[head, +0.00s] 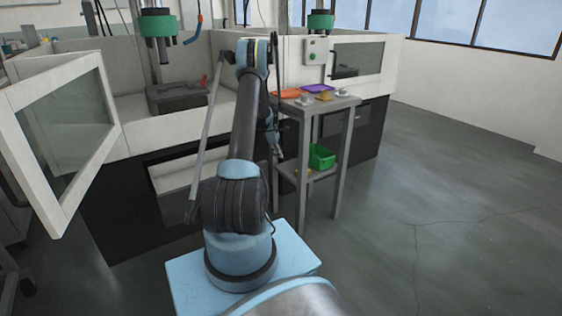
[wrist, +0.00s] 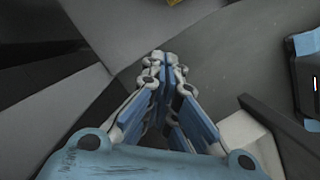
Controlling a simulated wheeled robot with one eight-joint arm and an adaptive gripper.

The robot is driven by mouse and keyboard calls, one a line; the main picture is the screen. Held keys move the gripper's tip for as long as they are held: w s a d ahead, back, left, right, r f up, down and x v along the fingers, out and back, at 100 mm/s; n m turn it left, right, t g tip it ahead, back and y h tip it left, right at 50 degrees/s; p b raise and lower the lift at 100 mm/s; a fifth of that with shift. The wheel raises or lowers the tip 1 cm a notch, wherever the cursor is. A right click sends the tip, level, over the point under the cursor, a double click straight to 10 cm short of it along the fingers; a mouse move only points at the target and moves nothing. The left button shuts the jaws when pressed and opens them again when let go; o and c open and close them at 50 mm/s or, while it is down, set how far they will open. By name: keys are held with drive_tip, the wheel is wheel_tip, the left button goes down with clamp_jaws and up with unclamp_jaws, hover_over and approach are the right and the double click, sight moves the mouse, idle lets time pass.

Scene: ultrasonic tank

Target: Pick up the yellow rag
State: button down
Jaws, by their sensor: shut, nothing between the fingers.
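My gripper (wrist: 164,62) shows in the wrist view with its fingers together and nothing between them. Below the fingertips is bare grey floor. In the head view my arm rises in the middle, and the gripper is mostly hidden behind it, near the left side of a grey two-level cart (head: 345,104). A small yellowish item (head: 325,97) lies on the cart's top; it is too small to tell whether it is the yellow rag. No rag shows in the wrist view.
An orange item (head: 285,94), a purple item (head: 318,88) and small pale things share the cart top. A green bin (head: 321,157) stands on the lower shelf. White machine enclosures (head: 135,120) stand behind, one with an open door (head: 65,140) at left. The floor at right is clear.

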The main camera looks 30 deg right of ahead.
drive_tip(key=x, duration=0.9)
drive_tip(key=shift+s+d+r, duration=0.15)
drive_tip(key=shift+s+d, duration=0.9)
drive_tip(key=shift+d, duration=0.1)
drive_tip(key=shift+s+d, duration=0.25)
drive_tip(key=shift+d, duration=0.05)
